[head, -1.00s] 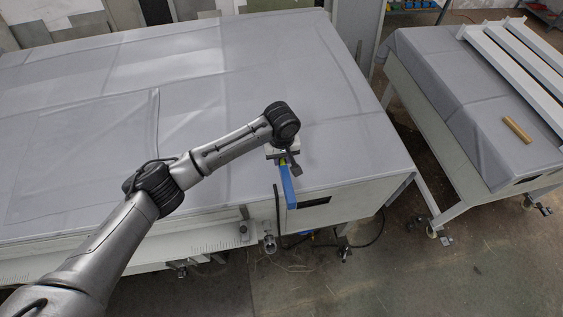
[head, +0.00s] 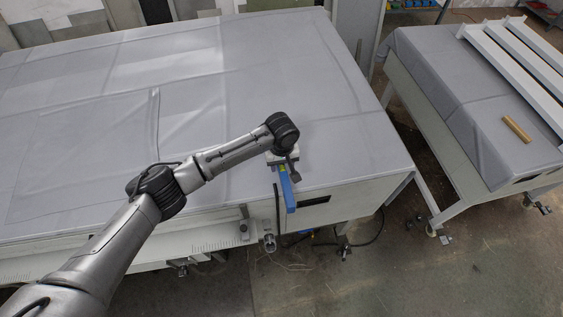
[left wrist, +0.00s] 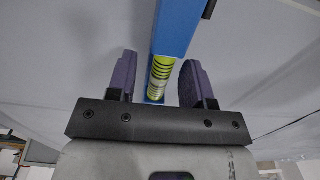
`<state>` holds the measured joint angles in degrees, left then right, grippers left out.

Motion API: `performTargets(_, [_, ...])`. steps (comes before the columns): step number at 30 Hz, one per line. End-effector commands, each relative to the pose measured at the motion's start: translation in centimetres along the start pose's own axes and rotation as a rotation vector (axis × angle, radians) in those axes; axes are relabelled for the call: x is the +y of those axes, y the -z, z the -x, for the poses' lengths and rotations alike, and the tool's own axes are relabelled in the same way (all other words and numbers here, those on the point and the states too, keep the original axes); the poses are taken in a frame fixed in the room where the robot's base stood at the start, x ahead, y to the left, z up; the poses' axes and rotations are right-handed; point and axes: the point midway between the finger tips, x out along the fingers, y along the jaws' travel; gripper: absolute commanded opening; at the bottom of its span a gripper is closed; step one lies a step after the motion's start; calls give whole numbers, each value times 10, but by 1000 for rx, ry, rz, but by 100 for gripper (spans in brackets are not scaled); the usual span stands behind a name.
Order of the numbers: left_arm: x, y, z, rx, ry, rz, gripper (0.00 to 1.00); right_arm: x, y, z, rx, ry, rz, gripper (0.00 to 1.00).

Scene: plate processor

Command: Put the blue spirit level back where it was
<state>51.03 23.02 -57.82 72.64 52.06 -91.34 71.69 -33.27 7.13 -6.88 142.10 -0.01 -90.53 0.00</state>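The blue spirit level (head: 289,196) is at the front edge of the large covered table, below my left gripper, its lower end in front of the table's pale side. My left gripper (head: 284,168) hangs over that edge, pointing down. In the left wrist view the blue spirit level (left wrist: 178,28) passes between the two dark fingers of my left gripper (left wrist: 158,85), its yellow-green vial section between them. A gap shows between level and fingers, so the gripper looks open around it. Its upper end is hidden by the gripper. My right gripper is not in view.
The large table (head: 90,100) has a grey cover and a mostly clear top. A black bar (head: 277,207) stands upright just left of the level. A second covered table (head: 440,80) at right holds white beams (head: 512,58) and a tan cylinder (head: 516,130).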

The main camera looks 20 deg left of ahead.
Motion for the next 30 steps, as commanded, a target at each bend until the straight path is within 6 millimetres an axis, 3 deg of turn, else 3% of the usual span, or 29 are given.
performTargets(11, [0, 0, 6, 1, 0, 0, 51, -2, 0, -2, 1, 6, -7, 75])
performTargets(30, [0, 0, 108, 1, -1, 0, 51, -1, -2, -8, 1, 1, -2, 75])
